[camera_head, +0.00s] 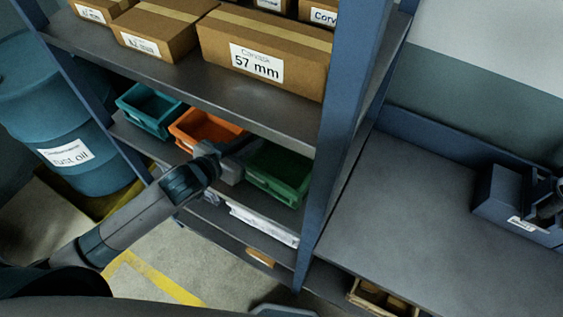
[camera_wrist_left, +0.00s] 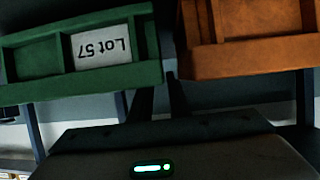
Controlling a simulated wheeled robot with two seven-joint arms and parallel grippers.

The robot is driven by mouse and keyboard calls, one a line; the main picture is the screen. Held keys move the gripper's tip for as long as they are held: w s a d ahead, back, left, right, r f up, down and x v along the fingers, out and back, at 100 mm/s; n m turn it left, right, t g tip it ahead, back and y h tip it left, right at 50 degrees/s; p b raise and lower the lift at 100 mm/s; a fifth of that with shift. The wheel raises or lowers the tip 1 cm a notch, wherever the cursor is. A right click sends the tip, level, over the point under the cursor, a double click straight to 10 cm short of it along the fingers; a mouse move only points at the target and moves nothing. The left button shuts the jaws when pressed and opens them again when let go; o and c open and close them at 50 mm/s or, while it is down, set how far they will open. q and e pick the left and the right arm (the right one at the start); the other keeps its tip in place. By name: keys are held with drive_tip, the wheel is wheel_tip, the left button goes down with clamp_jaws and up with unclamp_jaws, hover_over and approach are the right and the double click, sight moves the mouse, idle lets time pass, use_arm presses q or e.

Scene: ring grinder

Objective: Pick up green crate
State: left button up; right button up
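The green crate (camera_head: 279,174) sits on the middle shelf, at the right of a row of crates. In the left wrist view the green crate (camera_wrist_left: 82,52) shows at upper left with an upside-down "Lot 57" label. My left gripper (camera_head: 240,150) is at the front of the shelf, between the green and orange crates and partly covering the green crate's left side. In the left wrist view its dark fingers (camera_wrist_left: 163,98) rise towards the gap between both crates. Their tips are hard to make out in the dark, so I cannot tell whether they touch the green crate.
The orange crate (camera_head: 205,128) stands just left of the green one, then a teal crate (camera_head: 150,108). Cardboard boxes (camera_head: 262,55) fill the shelf above. A blue shelf post (camera_head: 335,130) stands right of the green crate. A blue drum (camera_head: 60,120) is at left.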

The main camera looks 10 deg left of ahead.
use_arm(q)
drive_tip(key=shift+x, duration=0.8)
clamp_jaws()
drive_tip(key=shift+r, duration=0.15)
wheel_tip(320, 180, up, 9)
drive_tip(key=shift+f+b, duration=0.1)
drive_tip(key=shift+b, duration=1)
drive_tip(key=shift+r, duration=0.5)
